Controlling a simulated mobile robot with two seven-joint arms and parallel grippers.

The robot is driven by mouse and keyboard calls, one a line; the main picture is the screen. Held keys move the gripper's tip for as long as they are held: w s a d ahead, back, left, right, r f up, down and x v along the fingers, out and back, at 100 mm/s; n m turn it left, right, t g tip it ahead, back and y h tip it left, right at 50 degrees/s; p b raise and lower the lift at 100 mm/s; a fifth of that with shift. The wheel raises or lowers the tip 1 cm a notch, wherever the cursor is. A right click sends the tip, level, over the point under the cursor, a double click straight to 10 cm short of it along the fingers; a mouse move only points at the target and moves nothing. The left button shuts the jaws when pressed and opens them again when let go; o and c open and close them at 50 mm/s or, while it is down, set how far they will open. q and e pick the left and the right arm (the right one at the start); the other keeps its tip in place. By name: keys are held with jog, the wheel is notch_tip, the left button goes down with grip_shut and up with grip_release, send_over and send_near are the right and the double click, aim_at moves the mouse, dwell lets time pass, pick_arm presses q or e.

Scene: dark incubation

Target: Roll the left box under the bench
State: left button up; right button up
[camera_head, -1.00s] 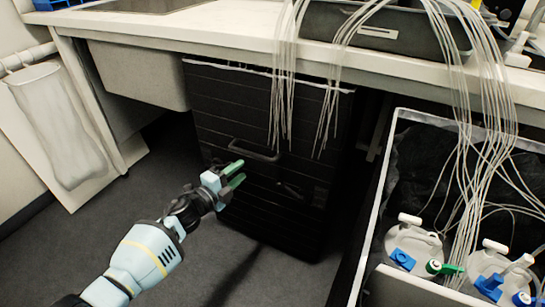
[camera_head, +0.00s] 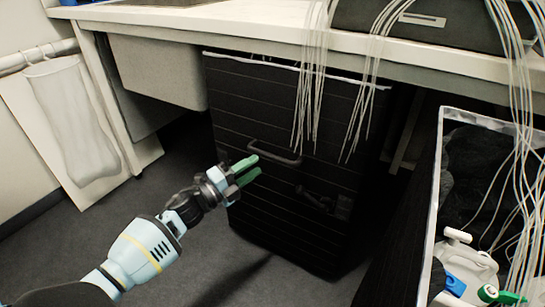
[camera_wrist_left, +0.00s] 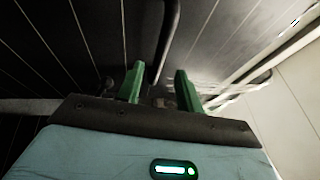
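The left box (camera_head: 285,215) is a tall black box with thin pale lines and a light top rim. It stands beneath the bench (camera_head: 250,27), with its front facing me. A dark bar handle (camera_head: 280,156) crosses its upper front. My left gripper (camera_head: 256,166) is at the left end of the handle, its two green fingers apart. In the left wrist view the handle (camera_wrist_left: 170,35) runs up from between the green fingers (camera_wrist_left: 160,72); I cannot tell whether they touch it. My right gripper is not in view.
A second, open box (camera_head: 436,190) with a pale rim stands at the right, holding white-capped containers (camera_head: 470,262). Pale tubes (camera_head: 312,90) hang from the bench over the black box's front. A clear bag (camera_head: 70,125) hangs at the left. Grey floor (camera_head: 110,240) is free at the left.

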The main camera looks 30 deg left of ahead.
aim_at(270, 154)
pick_arm(q)
jog(key=shift+b+x, duration=0.75)
jog(key=shift+x, duration=2.7)
jog(key=shift+c, duration=0.6)
jog(key=c, duration=0.5)
grip_shut()
